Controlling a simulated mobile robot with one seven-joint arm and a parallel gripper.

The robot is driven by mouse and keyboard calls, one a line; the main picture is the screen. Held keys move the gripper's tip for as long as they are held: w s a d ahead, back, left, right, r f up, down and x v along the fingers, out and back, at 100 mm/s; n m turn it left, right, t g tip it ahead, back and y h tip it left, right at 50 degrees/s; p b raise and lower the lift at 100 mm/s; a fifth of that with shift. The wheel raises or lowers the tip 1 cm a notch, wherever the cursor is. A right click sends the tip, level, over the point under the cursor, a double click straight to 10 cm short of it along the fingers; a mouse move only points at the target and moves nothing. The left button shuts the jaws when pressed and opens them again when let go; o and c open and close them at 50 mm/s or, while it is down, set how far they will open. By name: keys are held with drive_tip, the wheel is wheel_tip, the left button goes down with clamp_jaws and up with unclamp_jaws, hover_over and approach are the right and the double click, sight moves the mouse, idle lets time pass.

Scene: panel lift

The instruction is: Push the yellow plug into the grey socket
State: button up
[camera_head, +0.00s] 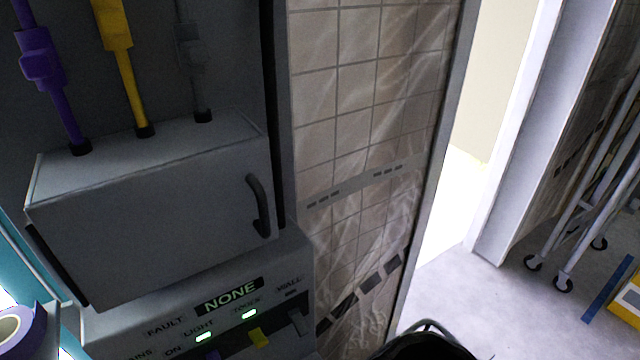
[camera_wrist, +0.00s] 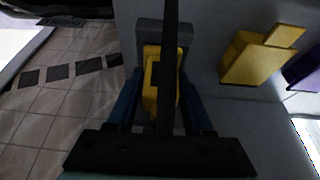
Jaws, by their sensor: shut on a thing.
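In the wrist view, my gripper (camera_wrist: 160,105) has its two blue fingers closed around the sides of a yellow plug (camera_wrist: 151,88). The grey socket (camera_wrist: 150,32) frames the plug's far end. A dark bar runs down the middle of the view and hides part of both. I cannot tell how deep the plug sits in the socket. My gripper does not show in the head view.
A second yellow piece (camera_wrist: 252,60) and a purple piece (camera_wrist: 306,70) stick out beside the socket. In the head view, a grey cabinet (camera_head: 150,215) with a handle hangs above a labelled panel (camera_head: 285,260) with lit green lamps. A tiled wall (camera_head: 360,120) stands to the right.

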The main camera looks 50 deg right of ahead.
drive_tip(key=shift+f, duration=0.3)
drive_tip(key=o, duration=1.4)
drive_tip(key=shift+s, duration=0.1)
drive_tip(key=shift+c, duration=0.2)
drive_tip(key=b+v, duration=0.1)
drive_tip(key=v, duration=1.2)
